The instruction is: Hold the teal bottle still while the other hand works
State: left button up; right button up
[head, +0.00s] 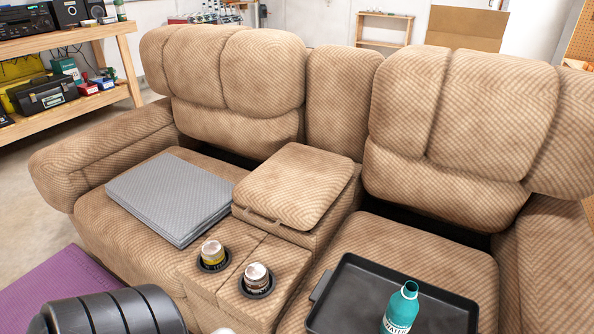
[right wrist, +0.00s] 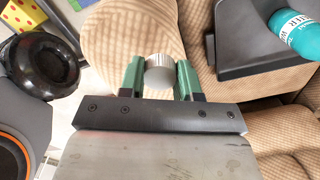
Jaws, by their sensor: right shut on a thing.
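The teal bottle (head: 401,309) stands in the black tray (head: 345,292) on the right seat of the recliner; its lower part is cut off by the frame edge. It also shows at the top right of the right wrist view (right wrist: 294,32), well apart from my gripper. My right gripper (right wrist: 159,72) has its green fingers shut on a silver cylindrical thing (right wrist: 159,75), seen end-on, so I cannot tell what it is. Nothing is between the bottle and a gripper in the head view. My left gripper is in neither view.
Two cans, one yellow (head: 212,253) and one brown (head: 257,277), sit in the console cup holders. A folded grey pad (head: 170,195) lies on the left seat. A dark ribbed cylinder (head: 115,312) is at the lower left, near a purple mat (head: 62,280). Wooden shelves (head: 75,45) stand behind.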

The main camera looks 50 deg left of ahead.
aim_at(402, 309)
jog(key=j+u, duration=0.25)
jog(key=u, duration=0.25)
jog(key=j+u, duration=0.2)
jog(key=u, duration=0.25)
jog(key=i+j+u, duration=0.1)
jog(key=j, duration=0.35)
jog(key=i+j+u, duration=0.1)
jog(key=j, duration=0.35)
jog(key=i+j+u, duration=0.15)
jog(key=i+j, duration=0.15)
jog(key=i+j+u, duration=0.1)
jog(key=j, duration=0.4)
jog(key=i+j+u, duration=0.1)
jog(key=i+j, duration=0.25)
